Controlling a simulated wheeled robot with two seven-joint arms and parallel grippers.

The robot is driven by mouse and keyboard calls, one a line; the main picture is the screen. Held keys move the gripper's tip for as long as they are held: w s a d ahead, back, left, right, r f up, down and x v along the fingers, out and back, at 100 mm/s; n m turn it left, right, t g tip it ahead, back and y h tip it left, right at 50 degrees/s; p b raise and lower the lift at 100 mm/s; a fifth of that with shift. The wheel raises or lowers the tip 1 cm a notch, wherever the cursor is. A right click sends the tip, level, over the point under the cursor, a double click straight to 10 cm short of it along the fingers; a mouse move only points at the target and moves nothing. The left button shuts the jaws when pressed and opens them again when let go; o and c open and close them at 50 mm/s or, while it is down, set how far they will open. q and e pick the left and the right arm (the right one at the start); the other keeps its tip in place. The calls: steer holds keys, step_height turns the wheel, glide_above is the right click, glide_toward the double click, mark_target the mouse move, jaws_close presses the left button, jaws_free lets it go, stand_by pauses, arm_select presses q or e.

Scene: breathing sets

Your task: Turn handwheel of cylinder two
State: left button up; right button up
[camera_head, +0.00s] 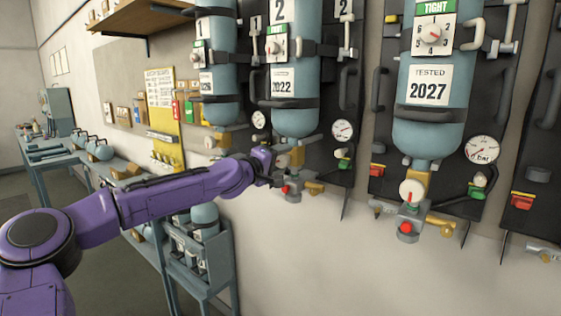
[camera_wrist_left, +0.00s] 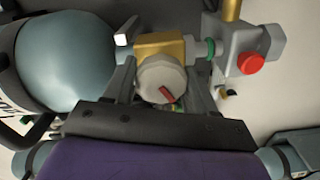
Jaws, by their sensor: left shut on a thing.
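Cylinder two (camera_head: 296,112) is a blue-grey bottle on a dark wall panel, with a "2" plate above and a "2022" label. Its handwheel (camera_wrist_left: 160,79) is a pale round knob with a red mark, on a brass valve (camera_wrist_left: 160,44) below the bottle. My left gripper (camera_head: 277,168) reaches this valve from the left. In the wrist view the fingers of my left gripper (camera_wrist_left: 162,88) stand on both sides of the handwheel and are shut on it. In the head view the gripper largely hides the handwheel. My right gripper is not in view.
A red button (camera_wrist_left: 251,64) sits on the grey fitting beside the valve. A gauge (camera_head: 342,131) is to the right. A larger cylinder marked "2027" (camera_head: 434,95) hangs farther right. A shelf with cylinders (camera_head: 205,240) stands below my left arm.

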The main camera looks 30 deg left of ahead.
arm_select(q)
steer(key=n, duration=0.6)
steer(key=shift+f+n+b, duration=0.1)
steer(key=shift+n+b, duration=0.2)
steer(key=shift+b, duration=0.05)
steer(key=n+b, duration=0.1)
steer(key=n, duration=0.4)
steer(key=shift+n, duration=0.4)
steer(key=o, duration=1)
steer(key=shift+d+f, duration=0.1)
steer(key=shift+c, duration=0.2)
